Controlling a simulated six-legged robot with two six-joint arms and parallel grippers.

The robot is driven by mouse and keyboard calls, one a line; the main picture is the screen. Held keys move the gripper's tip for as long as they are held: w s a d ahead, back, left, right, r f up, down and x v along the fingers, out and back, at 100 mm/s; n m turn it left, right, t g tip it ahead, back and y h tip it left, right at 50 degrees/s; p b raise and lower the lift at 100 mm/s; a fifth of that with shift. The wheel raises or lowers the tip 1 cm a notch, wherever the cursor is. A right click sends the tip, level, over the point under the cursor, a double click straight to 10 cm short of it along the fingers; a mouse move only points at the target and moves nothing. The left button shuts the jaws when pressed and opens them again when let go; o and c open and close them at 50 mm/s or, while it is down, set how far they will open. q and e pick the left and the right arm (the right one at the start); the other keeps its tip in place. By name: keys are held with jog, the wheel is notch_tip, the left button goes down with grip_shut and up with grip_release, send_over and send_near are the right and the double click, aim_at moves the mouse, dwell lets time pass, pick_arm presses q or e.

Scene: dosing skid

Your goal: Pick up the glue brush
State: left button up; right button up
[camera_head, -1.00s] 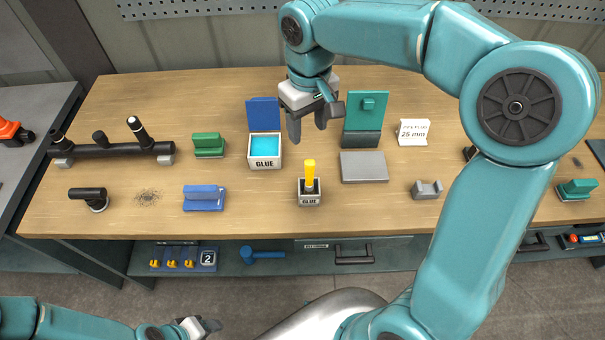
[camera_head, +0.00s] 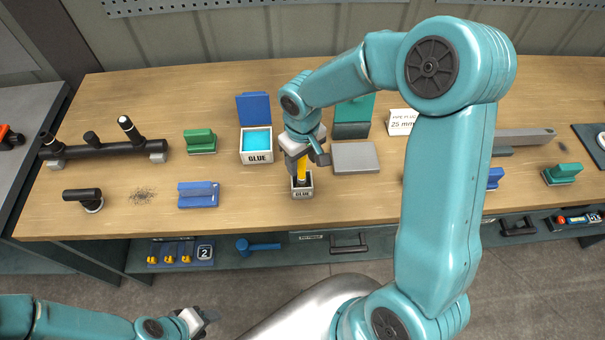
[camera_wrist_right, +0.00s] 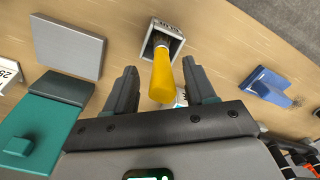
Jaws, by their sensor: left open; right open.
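The glue brush (camera_head: 302,168) has a yellow handle and stands upright in a small grey holder (camera_head: 302,191) labelled GLUE near the front of the bench. In the right wrist view the brush (camera_wrist_right: 162,76) rises between the fingers, with the holder (camera_wrist_right: 165,36) behind it. My right gripper (camera_head: 306,160) is at the handle from above, its fingers partly hiding it. In the wrist view the right gripper (camera_wrist_right: 163,88) is open, with visible gaps on both sides of the handle. My left gripper (camera_head: 203,320) is open and empty, low in front of the bench.
A white GLUE box (camera_head: 257,157) with blue contents and a raised blue lid stands left of the brush. A grey plate (camera_head: 355,157) lies to the right. A blue block (camera_head: 198,195) and green block (camera_head: 200,141) are further left. My right arm hides part of the bench.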

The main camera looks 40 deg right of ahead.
jog(key=shift+w+a+f, duration=0.15)
jog(key=shift+f, duration=0.45)
jog(key=shift+r, duration=0.1)
jog(key=shift+c, duration=0.3)
grip_shut()
